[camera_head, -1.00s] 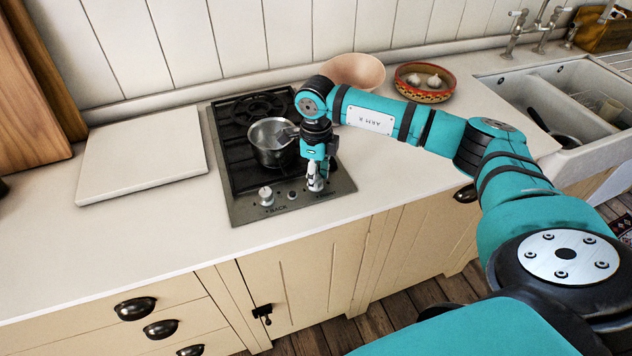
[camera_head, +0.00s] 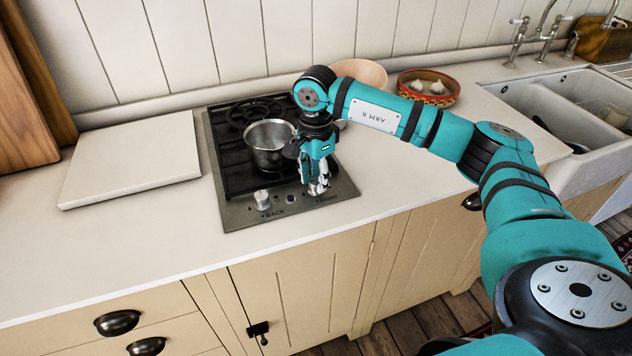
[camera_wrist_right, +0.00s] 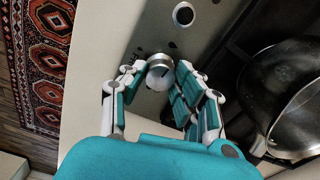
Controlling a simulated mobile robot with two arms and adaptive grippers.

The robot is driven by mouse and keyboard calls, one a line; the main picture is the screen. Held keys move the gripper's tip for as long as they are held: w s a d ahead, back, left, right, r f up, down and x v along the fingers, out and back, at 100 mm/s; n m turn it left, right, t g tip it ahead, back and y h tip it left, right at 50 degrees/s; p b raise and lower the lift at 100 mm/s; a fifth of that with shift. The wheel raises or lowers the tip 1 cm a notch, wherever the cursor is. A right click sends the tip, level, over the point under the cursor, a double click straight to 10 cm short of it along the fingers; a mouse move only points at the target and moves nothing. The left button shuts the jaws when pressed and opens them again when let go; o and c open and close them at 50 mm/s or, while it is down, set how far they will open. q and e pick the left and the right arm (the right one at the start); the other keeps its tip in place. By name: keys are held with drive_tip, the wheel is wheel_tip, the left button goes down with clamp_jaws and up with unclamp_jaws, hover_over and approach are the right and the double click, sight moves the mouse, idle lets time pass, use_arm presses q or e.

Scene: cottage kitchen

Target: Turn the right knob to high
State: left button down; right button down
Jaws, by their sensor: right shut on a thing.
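The right knob (camera_head: 319,186) is a small metal knob at the front right of the gas hob (camera_head: 240,215), near a label that looks like "Front". In the right wrist view the knob (camera_wrist_right: 159,72) shows between my fingers, with a dark mark on its face. I cannot read its setting. My right gripper (camera_head: 316,184) points down at it and is shut on it, one finger on each side (camera_wrist_right: 160,76). The left knob (camera_head: 262,198), near the label "BACK", stands free. My left gripper is not in view.
A steel pot (camera_head: 268,150) stands on the hob close behind and left of my right gripper. A white board (camera_head: 135,170) lies to the left. A pink bowl (camera_head: 362,72) and a patterned bowl with garlic (camera_head: 428,90) stand behind my arm. The sink (camera_head: 560,110) is at right.

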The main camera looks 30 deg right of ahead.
drive_tip(key=shift+n, duration=0.6)
drive_tip(key=shift+r+b, duration=0.1)
drive_tip(key=shift+b, duration=0.2)
drive_tip(key=c, duration=1)
unclamp_jaws()
